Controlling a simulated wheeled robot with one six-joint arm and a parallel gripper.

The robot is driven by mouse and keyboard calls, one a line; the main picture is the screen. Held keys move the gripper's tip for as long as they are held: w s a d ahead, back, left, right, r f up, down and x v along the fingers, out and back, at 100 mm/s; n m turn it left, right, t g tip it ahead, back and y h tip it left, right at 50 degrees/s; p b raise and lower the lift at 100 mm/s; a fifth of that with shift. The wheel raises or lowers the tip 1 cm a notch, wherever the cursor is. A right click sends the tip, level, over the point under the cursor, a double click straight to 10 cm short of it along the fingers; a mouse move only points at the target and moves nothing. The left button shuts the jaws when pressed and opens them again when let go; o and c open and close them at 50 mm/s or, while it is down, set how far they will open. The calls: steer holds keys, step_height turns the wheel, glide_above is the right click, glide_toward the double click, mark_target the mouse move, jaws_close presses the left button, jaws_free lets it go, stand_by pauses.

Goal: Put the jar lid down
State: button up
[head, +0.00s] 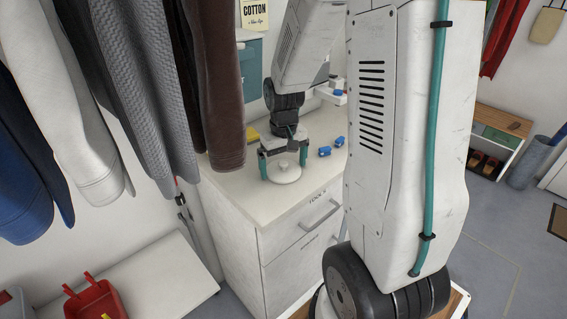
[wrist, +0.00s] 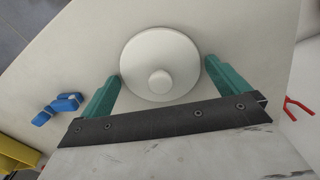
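The jar lid (wrist: 140,65) is a round white disc with a knob in its middle. In the head view the lid (head: 287,177) appears to lie flat, knob up, on the white top of a drawer cabinet (head: 236,182). My gripper (head: 283,164) is above it, pointing down, with its teal fingers on either side of the lid. In the wrist view my gripper (wrist: 163,69) is spread wide, with a narrow gap between each fingertip and the lid's rim. Any contact with the rim is hard to make out.
Blue pieces (wrist: 67,102) lie on the cabinet top beside the lid. A yellow object (wrist: 17,155) and a red item (wrist: 298,106) are farther out. Hanging clothes (head: 140,75) crowd the left. A red dustpan-like item (head: 95,300) sits low at left.

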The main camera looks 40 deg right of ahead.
mark_target(284, 162)
step_height(284, 162, up, 12)
steer(key=shift+r, duration=0.2)
stand_by(0.7)
